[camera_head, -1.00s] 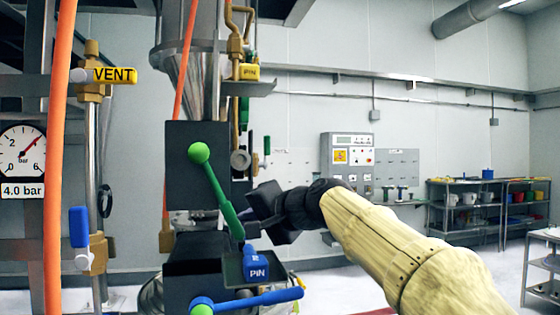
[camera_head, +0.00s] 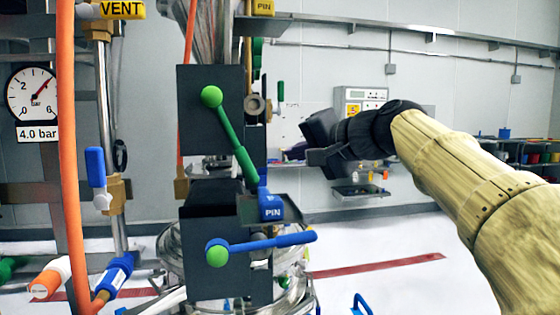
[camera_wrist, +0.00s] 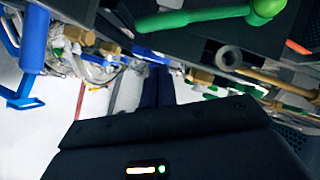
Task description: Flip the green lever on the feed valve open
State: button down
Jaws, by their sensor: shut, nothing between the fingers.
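The green lever (camera_head: 230,138) has a round ball end at its upper left and slants down to the right across the front of a black valve block (camera_head: 190,125). In the wrist view the green lever (camera_wrist: 195,17) runs along the top, its ball at the right. My gripper (camera_head: 311,157) is to the right of the lever, apart from it in the picture, and points left. In the wrist view my gripper's dark fingers (camera_wrist: 157,88) are together with nothing between them, below the lever. How far the fingers are from the lever in depth is hard to tell.
A blue lever (camera_head: 270,242) with a green hub lies nearly level beneath. An orange hose (camera_head: 68,150) and a pressure gauge (camera_head: 32,92) are at the left. Open floor shows at the lower right.

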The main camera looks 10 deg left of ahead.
jog(key=v, duration=0.5)
jog(key=shift+s+d+b, duration=0.2)
jog(key=shift+d+b, duration=0.1)
jog(key=shift+b, duration=0.1)
jog(key=shift+w, duration=0.1)
jog(key=shift+f, duration=0.1)
jog(key=d+f+m+g+h+p, duration=0.1)
jog(key=d+f+g+h+p, duration=0.25)
jog(key=f, duration=0.95)
jog(key=d+f+t+h+p, duration=0.15)
jog(key=d+f+h, duration=0.35)
jog(key=f, duration=0.8)
jog(key=s+d+f+n+g+h+p, duration=0.1)
jog(key=s+d+f+n+g+p, duration=0.1)
jog(key=s+f, duration=0.6)
jog(key=s+d+f+n+g+h+p, duration=0.1)
jog(key=s+d+f+n+g+p, duration=0.1)
jog(key=s+d+f, duration=0.3)
jog(key=s+f+g+p, duration=0.1)
jog(key=s+f, duration=0.2)
jog(key=shift+s+d+h, duration=0.2)
jog(key=shift+s+h, duration=0.05)
jog(key=shift+h, duration=0.1)
